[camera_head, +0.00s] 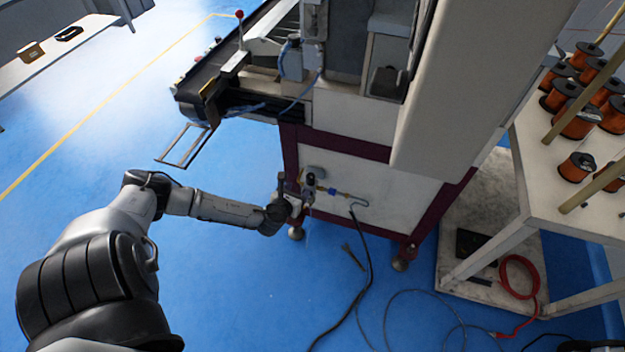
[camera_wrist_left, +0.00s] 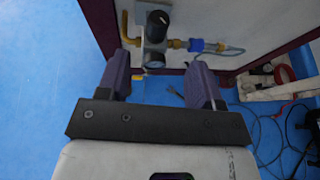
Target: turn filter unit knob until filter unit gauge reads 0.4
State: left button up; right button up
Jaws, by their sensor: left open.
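The filter unit (camera_head: 312,180) is a small metal fitting on the lower white side panel of the machine. In the left wrist view the filter unit (camera_wrist_left: 154,58) has a dark round knob-like part (camera_wrist_left: 158,20) at its upper end. The gauge cannot be told apart clearly, and no reading is legible. My left gripper (camera_head: 296,195) is at the filter unit in the head view. In the left wrist view my left gripper (camera_wrist_left: 159,60) is open, its two purple fingers apart, with the lower filter body showing between them. Contact cannot be told. My right gripper is not in view.
A brass fitting with a blue connector (camera_wrist_left: 196,45) and hose runs right from the filter unit. A black cable (camera_head: 368,265) lies on the blue floor below. A table with copper spools (camera_head: 575,166) stands at right. A wire frame (camera_head: 187,146) juts from the machine at left.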

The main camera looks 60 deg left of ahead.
aim_at(309, 178)
pick_arm(q)
jog(key=b+x, duration=0.5)
jog(key=x, duration=0.7)
jog(key=shift+s, duration=0.1)
jog(key=shift+b+x, duration=0.6)
jog(key=shift+x, duration=0.3)
